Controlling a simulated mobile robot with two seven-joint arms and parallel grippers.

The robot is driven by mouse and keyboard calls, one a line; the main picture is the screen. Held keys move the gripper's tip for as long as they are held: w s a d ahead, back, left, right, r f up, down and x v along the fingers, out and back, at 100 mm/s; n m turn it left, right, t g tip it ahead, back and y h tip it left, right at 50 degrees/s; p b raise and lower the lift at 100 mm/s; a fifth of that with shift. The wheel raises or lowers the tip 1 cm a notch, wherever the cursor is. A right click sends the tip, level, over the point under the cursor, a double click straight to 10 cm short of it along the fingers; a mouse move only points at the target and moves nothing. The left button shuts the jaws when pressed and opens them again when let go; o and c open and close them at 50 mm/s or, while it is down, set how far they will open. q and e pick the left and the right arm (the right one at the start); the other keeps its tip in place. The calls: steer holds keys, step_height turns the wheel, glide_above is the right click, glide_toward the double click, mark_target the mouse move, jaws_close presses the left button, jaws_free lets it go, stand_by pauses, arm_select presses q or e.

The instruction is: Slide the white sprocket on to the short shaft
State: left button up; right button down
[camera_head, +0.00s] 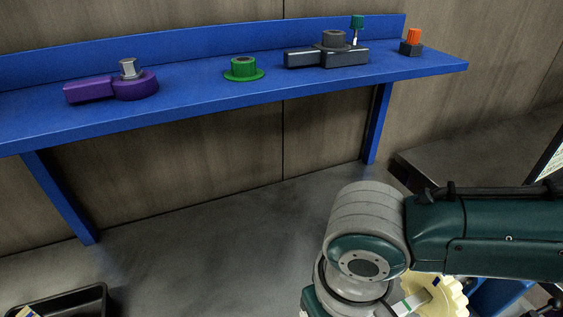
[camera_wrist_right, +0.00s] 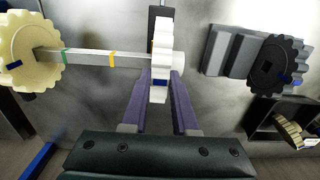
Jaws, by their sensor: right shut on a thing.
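In the right wrist view my right gripper (camera_wrist_right: 160,88) has its two purple fingers shut on the white sprocket (camera_wrist_right: 161,45), which is seen almost edge-on. A light square shaft (camera_wrist_right: 88,57) with a green and a yellow band runs from a cream sprocket (camera_wrist_right: 28,52) at the left to the white sprocket's left face. I cannot tell whether the shaft's end is inside the bore. In the head view the cream sprocket (camera_head: 447,298) and part of the banded shaft (camera_head: 412,304) show beside my right arm, which hides the right gripper. My left gripper is out of view.
A black sprocket (camera_wrist_right: 276,64) sits by a grey block (camera_wrist_right: 222,50) to the right. A dark bin (camera_wrist_right: 262,108) holds a tan gear. In the head view a blue shelf (camera_head: 200,92) carries purple, green and grey parts. A black tray (camera_head: 92,300) is at the lower left.

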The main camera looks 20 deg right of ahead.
steer(key=shift+d, duration=0.15)
steer(key=shift+d, duration=0.5)
steer(key=shift+d, duration=0.25)
steer(key=shift+d+p, duration=0.15)
steer(key=shift+p, duration=0.15)
steer(key=shift+w+d, duration=0.1)
steer(key=shift+d, duration=1.25)
steer(key=shift+d+p, duration=0.35)
steer(key=shift+d, duration=0.55)
steer(key=shift+w+d, duration=0.1)
steer(key=shift+d, duration=1)
steer(key=shift+d, duration=0.15)
steer(key=shift+d, duration=0.2)
